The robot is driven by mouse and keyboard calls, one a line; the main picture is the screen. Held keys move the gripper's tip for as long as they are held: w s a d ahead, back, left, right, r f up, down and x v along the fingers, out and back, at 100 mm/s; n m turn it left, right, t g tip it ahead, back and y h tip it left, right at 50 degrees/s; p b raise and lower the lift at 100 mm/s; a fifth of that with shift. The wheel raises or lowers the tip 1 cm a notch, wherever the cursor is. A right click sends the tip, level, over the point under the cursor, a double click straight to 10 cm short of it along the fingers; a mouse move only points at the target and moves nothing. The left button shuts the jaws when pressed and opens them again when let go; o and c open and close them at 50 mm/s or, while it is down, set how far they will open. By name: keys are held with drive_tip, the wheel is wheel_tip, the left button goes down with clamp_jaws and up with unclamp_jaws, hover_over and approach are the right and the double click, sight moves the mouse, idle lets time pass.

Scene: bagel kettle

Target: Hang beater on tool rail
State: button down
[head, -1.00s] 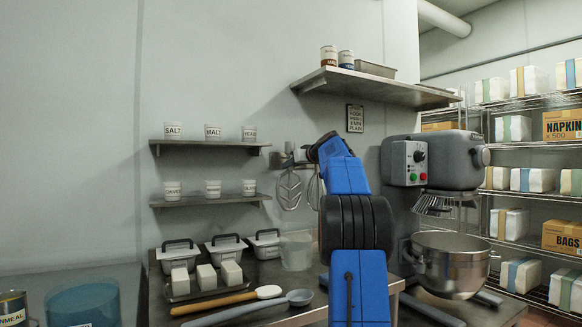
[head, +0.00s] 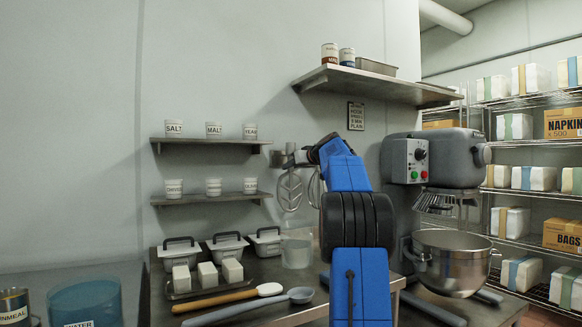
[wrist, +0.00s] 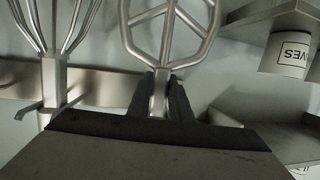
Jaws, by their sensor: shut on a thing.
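The beater, a flat metal paddle with cross ribs, hangs below my gripper in the head view (head: 290,190). The beater also fills the upper middle of the wrist view (wrist: 170,38). My gripper (wrist: 160,100) is shut on its shaft, right by the steel tool rail (wrist: 105,82) on the wall. The rail's left end shows in the head view (head: 278,158). Whether the shaft sits on a hook is hidden by my fingers. A wire whisk (wrist: 55,72) hangs on the rail beside the beater, apart from it.
Wall shelves with labelled cups (head: 212,195) are close on the left. A loaded steel shelf (head: 375,83) is above. A mixer with a bowl (head: 450,262) stands to the right. Lidded tubs (head: 228,246) and a clear container (head: 297,250) are on the counter below.

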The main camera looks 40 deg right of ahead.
drive_tip(key=shift+f, duration=0.2)
idle(0.5)
drive_tip(key=c, duration=1.2)
unclamp_jaws()
drive_tip(key=shift+s, duration=0.1)
drive_tip(key=shift+v, duration=1.15)
drive_tip(key=shift+v, duration=1.3)
